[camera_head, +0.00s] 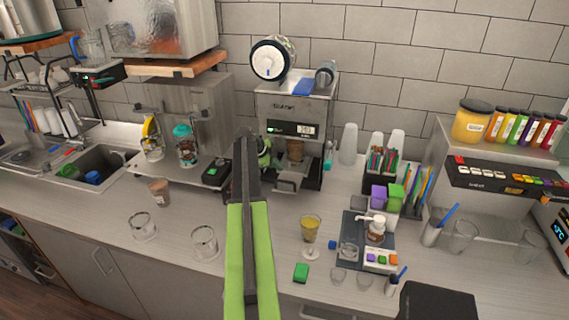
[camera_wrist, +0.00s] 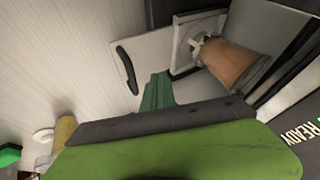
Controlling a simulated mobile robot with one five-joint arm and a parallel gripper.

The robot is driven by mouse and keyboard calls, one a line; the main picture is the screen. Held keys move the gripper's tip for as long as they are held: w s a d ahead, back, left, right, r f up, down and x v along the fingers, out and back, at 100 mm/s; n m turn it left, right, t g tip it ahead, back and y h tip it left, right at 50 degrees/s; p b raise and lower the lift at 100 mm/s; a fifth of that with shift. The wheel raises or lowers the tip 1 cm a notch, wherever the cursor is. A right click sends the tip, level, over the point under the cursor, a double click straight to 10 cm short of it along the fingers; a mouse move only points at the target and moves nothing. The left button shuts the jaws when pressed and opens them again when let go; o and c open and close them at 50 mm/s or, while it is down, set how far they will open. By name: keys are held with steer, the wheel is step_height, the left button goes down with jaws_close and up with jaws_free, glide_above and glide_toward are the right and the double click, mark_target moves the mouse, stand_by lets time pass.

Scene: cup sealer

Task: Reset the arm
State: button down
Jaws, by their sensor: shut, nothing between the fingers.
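My arm, green and black, rises from the bottom middle of the head view. My gripper (camera_head: 246,140) is at its top end, in front of the left side of the cup sealer (camera_head: 297,108). In the wrist view my gripper (camera_wrist: 157,85) shows as dark green fingers, shut and empty. A brown cup (camera_head: 295,150) sits in the sealer. It also shows in the wrist view (camera_wrist: 232,63), tilted by the camera angle, beyond the fingers and apart from them. The left part of the sealer is partly hidden behind my arm.
A glass of yellow drink (camera_head: 310,228) stands right of my arm, near a green block (camera_head: 301,272). Two empty glasses (camera_head: 205,242) (camera_head: 143,227) and a brown cup (camera_head: 160,192) stand on the left counter. A dark tray (camera_head: 352,222) carries a pump bottle (camera_head: 376,230).

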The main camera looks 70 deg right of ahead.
steer(key=shift+w+a+r, duration=0.2)
steer(key=shift+a+r, duration=0.1)
steer(key=shift+r, duration=0.15)
steer(key=shift+w, duration=0.1)
steer(key=w+a+f+n+t+b, duration=0.1)
steer(key=w+a+f+n, duration=0.2)
steer(key=w+a, duration=0.6)
steer(key=w+a+f+n+t+y+b, duration=0.1)
steer(key=w+a+n, duration=0.7)
steer(key=a, duration=1)
steer(key=w+a+f+n+t+y+b, duration=0.1)
steer(key=w+a+f+n, duration=0.4)
steer(key=w+a, duration=0.6)
steer(key=shift+a+n+t+b, duration=0.5)
steer(key=shift+a+b, duration=0.7)
steer(key=shift+a, duration=0.25)
steer(key=s+a+f+n+y+b, duration=0.1)
steer(key=a+n, duration=0.7)
steer(key=a, duration=1.2)
steer(key=s+a+f+n+y+b, duration=0.1)
steer(key=a+f+n+y+b, duration=0.2)
steer(key=a+n, duration=0.6)
steer(key=a+f, duration=0.1)
steer(key=a, duration=1)
steer(key=shift+a+f, duration=0.15)
steer(key=shift+a, duration=0.1)
